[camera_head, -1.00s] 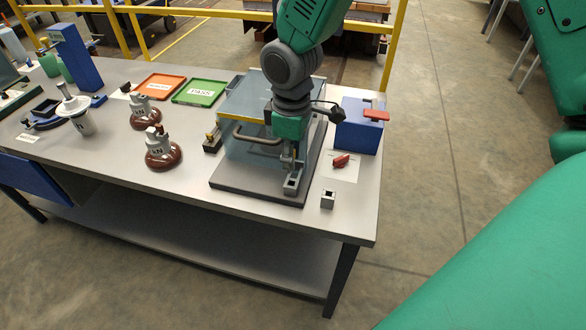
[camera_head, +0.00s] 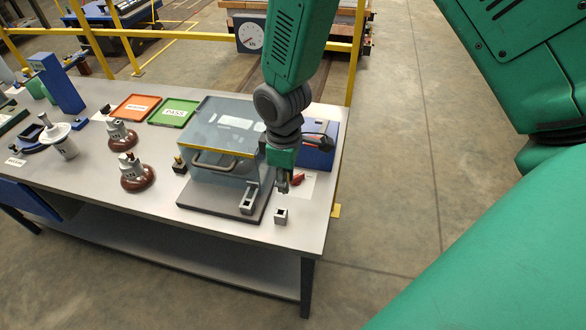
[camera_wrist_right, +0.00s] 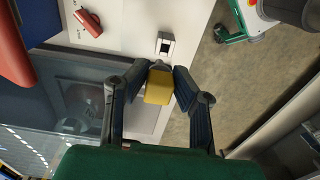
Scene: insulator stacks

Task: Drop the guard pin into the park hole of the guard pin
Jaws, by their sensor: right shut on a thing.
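My right gripper (camera_head: 283,187) is shut on the guard pin, whose yellow head (camera_wrist_right: 159,87) shows between the two dark fingers in the right wrist view. In the head view the pin is too small to make out. The park hole is in a small grey block (camera_head: 280,216) near the table's front right corner, just below the gripper in the head view. The block also shows in the right wrist view (camera_wrist_right: 165,43), with a dark square opening, apart from the pin. The clear guard (camera_head: 222,135) stands to the left with its grey latch block (camera_head: 248,200). My left gripper is not in view.
A red knob (camera_head: 298,178) on a white sheet and a blue box (camera_head: 318,155) stand right of the guard. Two brown insulators (camera_head: 136,178) (camera_head: 121,140) and orange (camera_head: 135,108) and green (camera_head: 174,112) trays are to the left. The table's front edge lies close to the park block.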

